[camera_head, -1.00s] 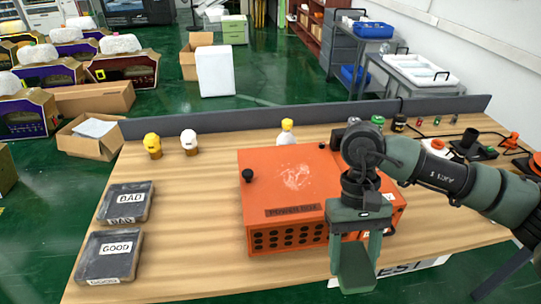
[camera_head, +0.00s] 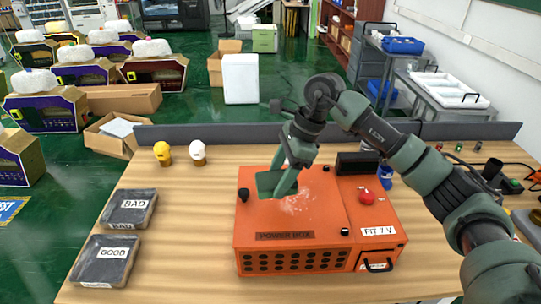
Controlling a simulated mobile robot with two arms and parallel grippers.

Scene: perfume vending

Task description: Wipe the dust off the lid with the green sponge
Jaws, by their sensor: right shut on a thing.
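The orange power box (camera_head: 300,255) stands on the wooden table, with its orange lid (camera_head: 328,222) on top. My right gripper (camera_head: 276,186) reaches over the lid from the right, just behind the dust patch. It is shut on the green sponge (camera_head: 268,185), whose colour is hard to tell from the fingers. Whether the sponge touches the lid is unclear. My left gripper is out of view.
Dark trays marked BAD (camera_head: 129,205) and GOOD (camera_head: 104,260) lie at the left. Yellow (camera_head: 162,154) and white (camera_head: 197,153) capped bottles stand behind. A black knob (camera_head: 243,195) and a red button (camera_head: 365,195) rise from the box. A grey panel (camera_head: 230,131) edges the table's back.

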